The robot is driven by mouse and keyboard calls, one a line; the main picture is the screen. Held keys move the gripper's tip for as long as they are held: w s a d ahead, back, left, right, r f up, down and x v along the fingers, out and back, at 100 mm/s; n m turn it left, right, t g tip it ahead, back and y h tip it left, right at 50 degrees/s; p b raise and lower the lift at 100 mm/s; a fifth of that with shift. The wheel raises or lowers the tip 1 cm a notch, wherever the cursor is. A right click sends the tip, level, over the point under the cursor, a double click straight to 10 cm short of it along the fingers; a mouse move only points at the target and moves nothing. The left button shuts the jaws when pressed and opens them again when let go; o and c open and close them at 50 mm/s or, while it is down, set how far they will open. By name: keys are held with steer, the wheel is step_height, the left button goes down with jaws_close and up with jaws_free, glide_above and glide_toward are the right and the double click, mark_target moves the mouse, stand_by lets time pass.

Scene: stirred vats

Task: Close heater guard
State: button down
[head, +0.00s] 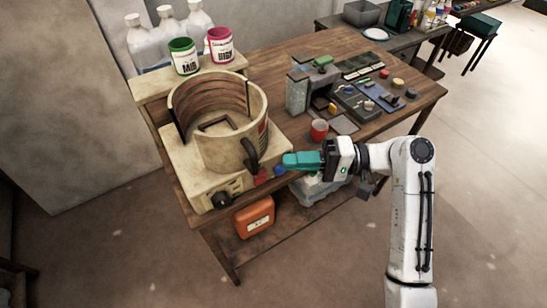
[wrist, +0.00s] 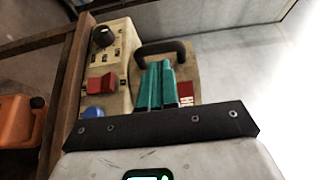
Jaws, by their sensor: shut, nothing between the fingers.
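The heater guard (head: 228,151) is a cream, round, open-topped wall on the heater base (head: 182,171), with reddish coils (head: 215,92) inside its far side. A gap shows at its front left, beside a dark vertical edge (head: 181,133). Its black handle (head: 250,153) is on the right side of the guard. In the wrist view the handle (wrist: 147,48) arches over the tan guard face (wrist: 187,72). My gripper (head: 286,160) has teal fingers, shut and empty, pointing at the handle from the right. In the wrist view the fingertips (wrist: 160,64) lie just below the handle bar; contact cannot be told.
The base carries a black knob (head: 221,199), a red switch (head: 262,176) and a blue button (head: 279,170). A red cup (head: 319,130) stands behind my gripper. Green and pink cans (head: 220,45) stand on a shelf behind. An orange container (head: 255,217) sits below the table.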

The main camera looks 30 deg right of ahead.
mark_target(257, 164)
steer(key=shift+p+x, duration=0.4)
steer(key=shift+x, duration=2)
steer(key=shift+w+a+r+m+t+h+p, duration=0.15)
steer(key=shift+a+m+t+h+p, duration=0.25)
steer(key=shift+a+p, duration=0.35)
steer(key=w+a+t, duration=0.1)
steer(key=a, duration=0.1)
steer(key=w+a+m+t+h+p, duration=0.1)
steer(key=a, duration=0.1)
steer(key=w+a+m+t+h, duration=0.1)
steer(key=a, duration=0.1)
steer(key=shift+w+p, duration=0.25)
steer(key=shift+p, duration=0.1)
steer(key=shift+w+a, duration=0.5)
steer(key=shift+a, duration=0.05)
steer(key=shift+a, duration=0.1)
